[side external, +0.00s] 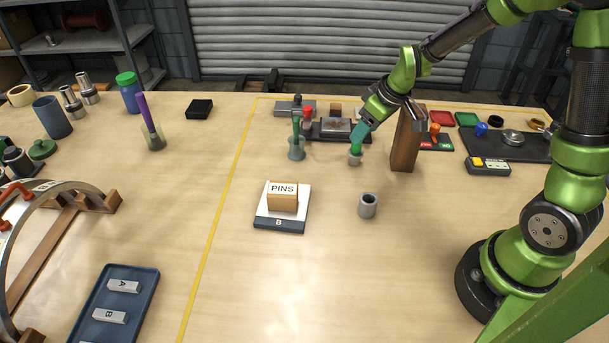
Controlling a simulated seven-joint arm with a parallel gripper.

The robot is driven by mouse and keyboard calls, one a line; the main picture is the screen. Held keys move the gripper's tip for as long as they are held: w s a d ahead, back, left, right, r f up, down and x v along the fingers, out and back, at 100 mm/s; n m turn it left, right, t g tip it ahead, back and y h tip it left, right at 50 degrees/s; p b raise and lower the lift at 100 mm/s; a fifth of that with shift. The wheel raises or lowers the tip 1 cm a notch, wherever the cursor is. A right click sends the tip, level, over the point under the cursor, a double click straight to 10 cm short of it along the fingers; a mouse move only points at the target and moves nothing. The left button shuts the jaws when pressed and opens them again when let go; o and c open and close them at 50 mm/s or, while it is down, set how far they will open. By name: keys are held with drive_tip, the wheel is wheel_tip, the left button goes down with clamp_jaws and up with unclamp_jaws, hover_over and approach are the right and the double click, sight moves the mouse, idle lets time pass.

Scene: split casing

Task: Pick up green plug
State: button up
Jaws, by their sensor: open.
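A short green plug (356,147) stands upright in a small grey collar (354,159) on the table, right of centre. My gripper (361,133) reaches down to it from the upper right, with its teal end directly over the plug's top. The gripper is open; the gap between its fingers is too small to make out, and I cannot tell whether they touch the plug. Another slim green piece (295,128) stands in a grey-green cup (297,150) to the left.
A brown upright block (406,139) stands close on the right of my gripper. A dark fixture (341,131) lies behind. An empty grey cylinder (367,205) and a PINS box (283,197) on a scale (280,224) are nearer. The front middle table is clear.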

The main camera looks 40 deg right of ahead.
sight(356, 147)
drive_tip(key=x, duration=0.5)
drive_tip(key=shift+w, duration=0.1)
drive_tip(key=shift+c, duration=0.2)
clamp_jaws()
